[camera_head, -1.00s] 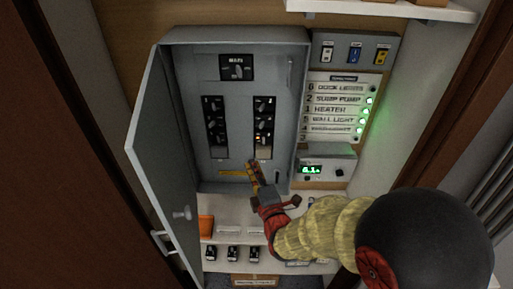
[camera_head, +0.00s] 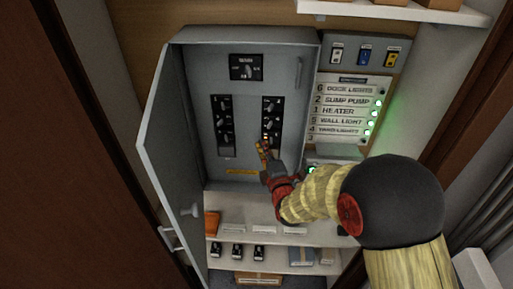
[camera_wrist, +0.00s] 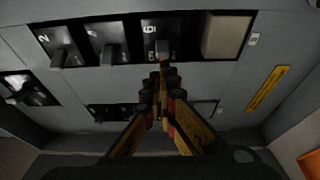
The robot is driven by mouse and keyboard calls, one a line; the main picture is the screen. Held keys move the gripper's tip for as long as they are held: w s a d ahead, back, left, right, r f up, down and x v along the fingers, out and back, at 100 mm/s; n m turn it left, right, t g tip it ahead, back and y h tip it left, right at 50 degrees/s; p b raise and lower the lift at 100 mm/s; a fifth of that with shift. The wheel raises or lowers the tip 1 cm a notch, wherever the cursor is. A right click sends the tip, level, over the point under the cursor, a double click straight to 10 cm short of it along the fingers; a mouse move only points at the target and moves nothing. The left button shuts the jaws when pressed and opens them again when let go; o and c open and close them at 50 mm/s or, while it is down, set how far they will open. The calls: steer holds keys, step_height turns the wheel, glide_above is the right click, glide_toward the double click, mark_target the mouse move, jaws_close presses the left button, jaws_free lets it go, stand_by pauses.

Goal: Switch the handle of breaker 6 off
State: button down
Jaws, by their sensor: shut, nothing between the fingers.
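Breaker 6 (camera_wrist: 155,30) is the lowest breaker in the right column of the open grey panel, beside a blank plate in the wrist view. I cannot tell whether the fingertips touch the handle.
Breaker 2 (camera_wrist: 58,45) and another breaker (camera_wrist: 110,42) sit beside breaker 6. The panel door (camera_head: 168,150) stands open at left. A label board (camera_head: 347,107) has several green lamps; the Dock Lights lamp looks dark. A shelf (camera_head: 285,232) lies below.

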steer(key=shift+d+f, duration=0.15)
steer(key=shift+d, duration=0.1)
steer(key=shift+d+f+b, duration=0.1)
steer(key=shift+d+b, duration=0.55)
steer(key=shift+b, duration=0.45)
steer(key=shift+a, duration=0.1)
